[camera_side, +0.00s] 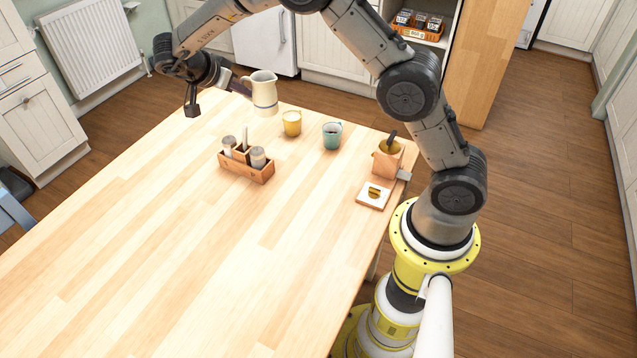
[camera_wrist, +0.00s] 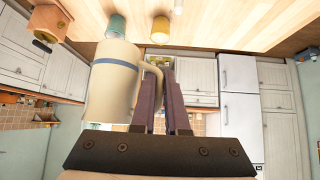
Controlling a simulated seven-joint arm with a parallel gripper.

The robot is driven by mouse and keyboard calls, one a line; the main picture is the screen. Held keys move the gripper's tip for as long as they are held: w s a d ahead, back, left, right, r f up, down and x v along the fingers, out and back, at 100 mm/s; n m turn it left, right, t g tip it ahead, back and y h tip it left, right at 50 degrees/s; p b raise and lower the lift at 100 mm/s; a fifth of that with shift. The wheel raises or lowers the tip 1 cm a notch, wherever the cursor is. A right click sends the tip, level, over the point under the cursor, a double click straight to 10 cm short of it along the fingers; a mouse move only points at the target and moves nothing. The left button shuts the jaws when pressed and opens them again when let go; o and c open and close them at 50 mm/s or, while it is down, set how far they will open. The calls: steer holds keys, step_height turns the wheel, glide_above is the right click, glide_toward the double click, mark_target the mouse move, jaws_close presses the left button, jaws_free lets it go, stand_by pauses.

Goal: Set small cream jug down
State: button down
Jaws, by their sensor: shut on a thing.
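The small cream jug (camera_side: 264,91) has a blue-grey band near its base. My gripper (camera_side: 243,89) is shut on its handle, with the jug to the right of the fingers in the side view. The jug looks upright and appears held above the far edge of the wooden table (camera_side: 200,240); the exact gap below it cannot be told. In the wrist view the jug (camera_wrist: 115,85) fills the left of the fingers (camera_wrist: 167,95), and its handle runs between them.
A yellow cup (camera_side: 292,123) and a teal mug (camera_side: 332,135) stand near the jug. A wooden caddy (camera_side: 246,166) with shakers is in front. The table's left and front are clear.

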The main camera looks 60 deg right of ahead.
steer(key=s+a+f+m+g, duration=0.1)
steer(key=s+a+f, duration=0.1)
steer(key=s, duration=2.4)
steer(key=w+d+f, duration=0.1)
steer(key=w+f, duration=0.3)
steer(key=w+d+f, duration=0.1)
steer(key=w+f, duration=0.3)
steer(key=w+d+f, duration=0.2)
steer(key=w+f, duration=0.2)
steer(key=f, duration=0.1)
steer(key=shift+w+d+f, duration=0.2)
steer(key=shift+w+f, duration=0.6)
steer(key=shift+f, duration=1.5)
steer(key=shift+f, duration=0.15)
